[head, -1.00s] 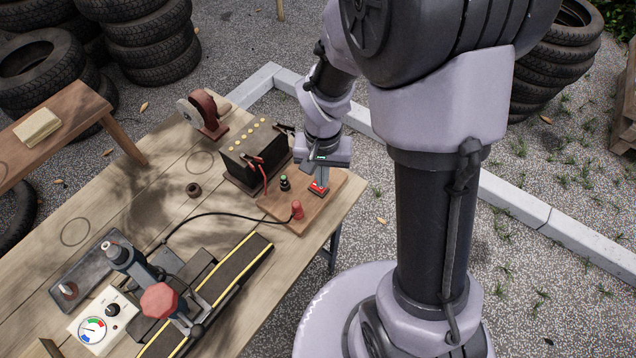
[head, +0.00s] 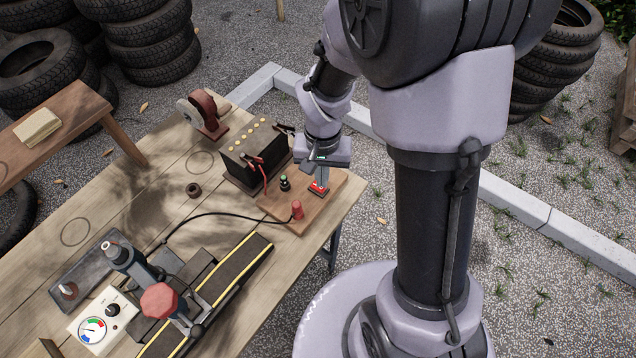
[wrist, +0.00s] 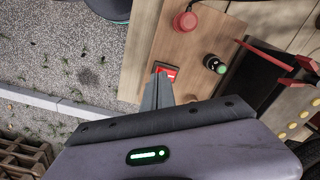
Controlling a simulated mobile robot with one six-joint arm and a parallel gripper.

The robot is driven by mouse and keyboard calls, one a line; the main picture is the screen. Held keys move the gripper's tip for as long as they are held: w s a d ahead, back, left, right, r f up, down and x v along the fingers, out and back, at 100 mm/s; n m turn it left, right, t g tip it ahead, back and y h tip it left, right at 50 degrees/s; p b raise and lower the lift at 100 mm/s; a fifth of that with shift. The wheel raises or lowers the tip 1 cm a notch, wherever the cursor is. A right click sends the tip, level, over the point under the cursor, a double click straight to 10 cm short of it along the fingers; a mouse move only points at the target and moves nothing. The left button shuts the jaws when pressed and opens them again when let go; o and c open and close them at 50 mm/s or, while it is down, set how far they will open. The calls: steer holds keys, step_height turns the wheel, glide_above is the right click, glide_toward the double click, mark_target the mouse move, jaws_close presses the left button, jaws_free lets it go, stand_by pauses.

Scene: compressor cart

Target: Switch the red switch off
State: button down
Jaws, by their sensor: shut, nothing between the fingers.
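The red switch (head: 317,188) is a small red rocker on a wooden board (head: 330,198) at the right end of the table. It also shows in the wrist view (wrist: 166,70). My gripper (head: 322,178) points down at it, and its fingertips are right at the switch, covering part of it. In the wrist view my shut fingers (wrist: 158,92) end at the lower edge of the switch. I cannot tell whether they touch it. Nothing is between the fingers. The rocker's on or off position cannot be made out.
A red button (head: 297,209) and a green-topped knob (head: 285,184) stand on the same board. A black battery (head: 256,150) with red clamps is behind. A black cable (head: 215,214) runs left across the table. A belt strip (head: 238,272) lies at the front.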

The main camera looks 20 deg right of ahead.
steer(key=shift+f+b, duration=0.8)
steer(key=shift+f, duration=0.15)
stand_by(0.5)
steer(key=shift+r, duration=0.1)
step_height(320, 180, up, 7)
steer(key=p, duration=0.6)
